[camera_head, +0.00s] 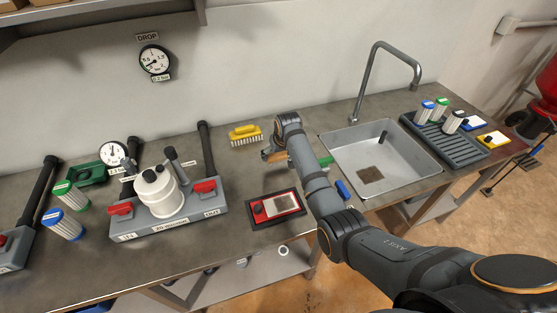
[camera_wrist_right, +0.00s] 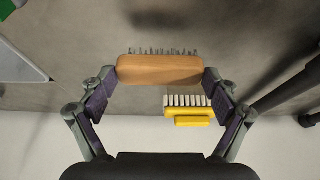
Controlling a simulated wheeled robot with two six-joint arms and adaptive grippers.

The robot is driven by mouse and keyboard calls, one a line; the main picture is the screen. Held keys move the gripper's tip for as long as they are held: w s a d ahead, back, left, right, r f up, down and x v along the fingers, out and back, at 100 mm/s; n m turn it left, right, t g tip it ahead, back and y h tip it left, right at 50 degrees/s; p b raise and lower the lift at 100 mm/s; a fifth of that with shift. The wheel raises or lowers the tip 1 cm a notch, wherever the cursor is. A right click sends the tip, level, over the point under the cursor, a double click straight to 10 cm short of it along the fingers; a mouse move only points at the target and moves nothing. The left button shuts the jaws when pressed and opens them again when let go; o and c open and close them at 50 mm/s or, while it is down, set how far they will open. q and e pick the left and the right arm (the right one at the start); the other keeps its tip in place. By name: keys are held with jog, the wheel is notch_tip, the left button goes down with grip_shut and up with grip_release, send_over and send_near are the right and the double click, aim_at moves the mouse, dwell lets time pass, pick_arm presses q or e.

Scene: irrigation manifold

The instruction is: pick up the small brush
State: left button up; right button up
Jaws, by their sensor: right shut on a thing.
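The small brush (camera_wrist_right: 160,69) has an orange-brown wooden body and a row of grey bristles. In the right wrist view it lies crosswise between the two fingers of my right gripper (camera_wrist_right: 161,78), which are shut on its ends. In the head view my right gripper (camera_head: 274,154) is over the back of the counter, left of the sink, and mostly hides the brush. It seems to hold it above the surface, but the height is hard to tell. My left gripper is not in view.
A yellow brush (camera_head: 245,135) lies on the counter (camera_head: 215,255) just left of my right gripper. A red-and-black tray (camera_head: 275,208) lies in front of it. The sink (camera_head: 349,140) with its tall tap is to the right. A valve manifold (camera_head: 168,214) stands to the left.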

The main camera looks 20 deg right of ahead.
jog(key=s+d+r, duration=0.9)
jog(key=s+r, duration=0.1)
jog(key=shift+s+r+b, duration=0.15)
jog(key=shift+s+b, duration=0.1)
jog(key=shift+b, duration=0.2)
